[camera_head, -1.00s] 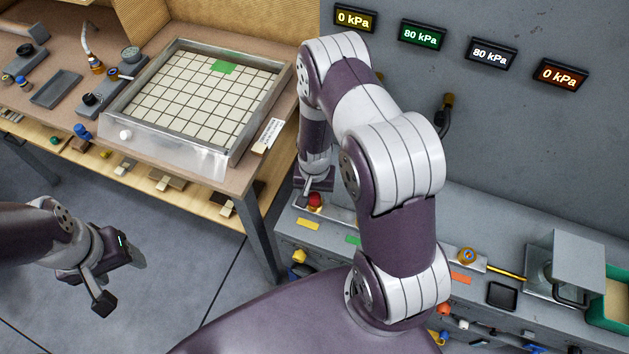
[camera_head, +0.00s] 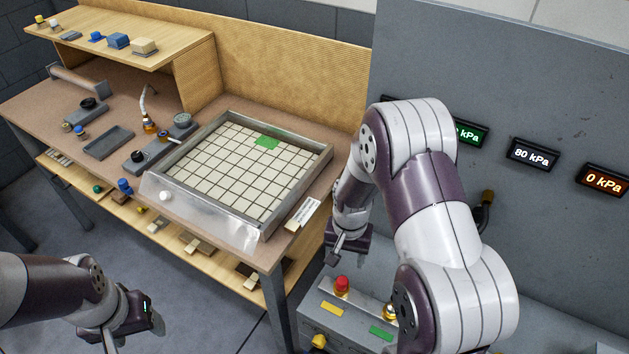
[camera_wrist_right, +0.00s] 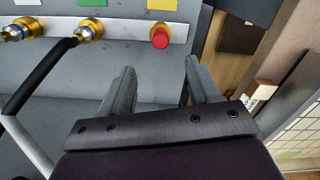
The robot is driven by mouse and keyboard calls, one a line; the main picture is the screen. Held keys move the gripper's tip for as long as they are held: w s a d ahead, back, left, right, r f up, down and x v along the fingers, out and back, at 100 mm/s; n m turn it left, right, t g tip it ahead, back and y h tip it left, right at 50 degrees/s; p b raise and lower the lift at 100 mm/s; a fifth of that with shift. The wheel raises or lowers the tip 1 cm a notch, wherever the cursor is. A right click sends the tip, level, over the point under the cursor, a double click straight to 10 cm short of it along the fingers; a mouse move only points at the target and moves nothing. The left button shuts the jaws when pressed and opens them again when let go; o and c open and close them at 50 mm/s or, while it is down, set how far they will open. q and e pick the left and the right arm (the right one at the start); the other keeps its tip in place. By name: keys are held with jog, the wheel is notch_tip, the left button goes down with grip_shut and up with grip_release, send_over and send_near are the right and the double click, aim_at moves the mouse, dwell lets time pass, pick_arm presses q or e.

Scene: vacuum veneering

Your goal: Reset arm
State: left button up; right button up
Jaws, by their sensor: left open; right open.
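My right gripper (camera_head: 345,246) hangs above the grey cabinet's left end, close to the red knob (camera_head: 342,285). In the right wrist view my right gripper (camera_wrist_right: 158,80) is open, its two fingers apart with nothing between them. The red knob (camera_wrist_right: 160,36) lies beyond the fingertips there, apart from them. My left gripper (camera_head: 128,335) is at the lower left over the floor, in front of the bench; it is open and nothing shows in it. Its fingertips are partly cut off by the lower edge.
A bench holds a framed grid tray (camera_head: 318,160) with a green square (camera_head: 267,142). An empty dark tray (camera_head: 108,142) and small fittings stand left of it. A grey panel with pressure displays (camera_head: 532,154) rises behind my right arm. Hoses (camera_wrist_right: 40,80) run from brass fittings.

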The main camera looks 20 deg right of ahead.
jog(key=s+a+r+n+t, duration=0.1)
jog(key=s+a+r+n, duration=0.4)
jog(key=r, duration=0.7)
jog(key=s+n, duration=0.2)
jog(key=s, duration=0.1)
jog(key=shift+s+a, duration=0.15)
jog(key=shift+s, duration=0.25)
